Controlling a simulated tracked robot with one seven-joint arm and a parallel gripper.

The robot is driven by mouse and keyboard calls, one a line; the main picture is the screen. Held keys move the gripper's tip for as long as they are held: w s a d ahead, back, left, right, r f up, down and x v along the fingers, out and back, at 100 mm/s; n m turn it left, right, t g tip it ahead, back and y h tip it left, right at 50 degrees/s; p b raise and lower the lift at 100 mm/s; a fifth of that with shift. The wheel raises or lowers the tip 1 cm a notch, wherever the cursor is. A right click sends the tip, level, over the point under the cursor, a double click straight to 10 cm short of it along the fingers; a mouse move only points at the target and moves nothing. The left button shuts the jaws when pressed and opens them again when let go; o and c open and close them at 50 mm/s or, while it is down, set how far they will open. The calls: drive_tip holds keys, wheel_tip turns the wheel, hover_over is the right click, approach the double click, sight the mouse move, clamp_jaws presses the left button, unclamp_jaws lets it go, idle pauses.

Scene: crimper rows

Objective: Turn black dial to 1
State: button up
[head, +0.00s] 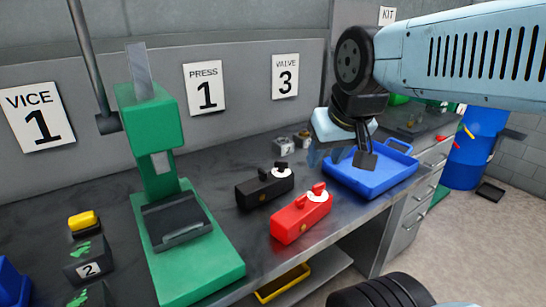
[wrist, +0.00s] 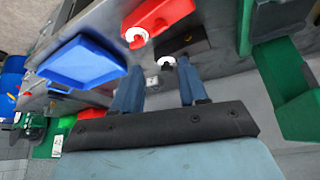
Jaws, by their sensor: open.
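A black box (head: 263,189) with a white round dial face (head: 282,172) and a small black knob on top sits on the dark bench, left of and behind a similar red box (head: 302,219). In the wrist view the black box (wrist: 188,42) and its white dial face (wrist: 168,61) lie just beyond my fingertips. My gripper (wrist: 159,72) is open and empty, its two blue fingers apart. In the head view my gripper (head: 341,156) hangs above the bench, right of the black box and beside the blue tray. I cannot read the dial's setting.
A blue tray (head: 400,178) stands right of the red box, near the bench edge. A tall green press (head: 215,275) stands left. Small grey parts (head: 284,146) lie behind the black box. A black block numbered 2 (head: 88,270) is at far left. Wall signs read VICE 1, PRESS 1, VALVE 3.

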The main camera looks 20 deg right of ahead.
drive_tip(key=o, duration=0.3)
drive_tip(key=shift+w+r, duration=0.2)
drive_tip(key=shift+o, duration=1.2)
drive_tip(key=w+r+m+g, duration=0.1)
drive_tip(key=w+m+g, duration=0.1)
drive_tip(key=w, duration=1.1)
drive_tip(key=shift+w+r+m+g, duration=0.2)
drive_tip(key=shift+r+m+g, duration=0.2)
drive_tip(key=m+g, duration=0.3)
hover_over(281, 162)
wheel_tip(281, 162, down, 5)
wheel_tip(281, 162, down, 14)
drive_tip(key=shift+d+r, duration=0.1)
drive_tip(key=shift+r, duration=0.05)
drive_tip(key=shift+c, duration=0.4)
drive_tip(key=c, duration=1)
